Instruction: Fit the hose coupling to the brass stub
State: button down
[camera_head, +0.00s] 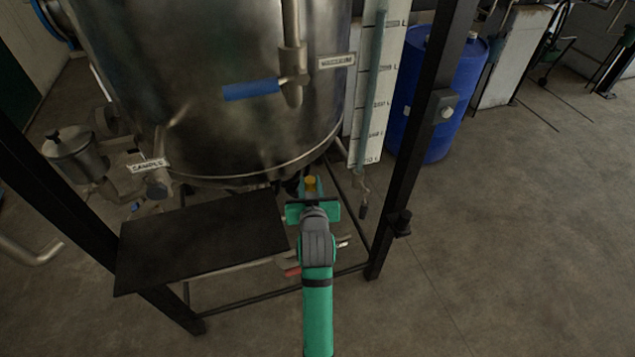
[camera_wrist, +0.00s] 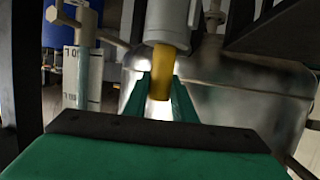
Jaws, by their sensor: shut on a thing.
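My gripper (camera_head: 311,189) is at the lower front of the steel tank, just right of the dark shelf. Its green fingers are shut on a short yellow-gold piece (camera_head: 311,182), which appears to be the hose coupling. In the wrist view this piece (camera_wrist: 164,65) sits between the fingertips (camera_wrist: 161,88), lined up with a wider grey cylinder (camera_wrist: 170,20) at the top. I cannot tell whether the two are joined or only overlap in the picture. I cannot pick out the brass stub separately.
The steel tank (camera_head: 215,90) has a blue-handled valve (camera_head: 251,90). A dark shelf (camera_head: 200,240) lies left of my gripper. Black frame posts (camera_head: 408,145) stand at both sides.

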jog(key=shift+d+f, duration=0.35)
jog(key=shift+f, duration=0.35)
jog(key=shift+d+f, duration=0.3)
jog(key=shift+f, duration=0.4)
jog(key=shift+w+f, duration=0.25)
jog(key=shift+f, duration=1)
jog(key=shift+s+d, duration=0.1)
jog(key=shift+d, duration=0.2)
jog(key=shift+a, duration=0.4)
jog(key=shift+d, duration=0.35)
jog(key=shift+a, duration=0.2)
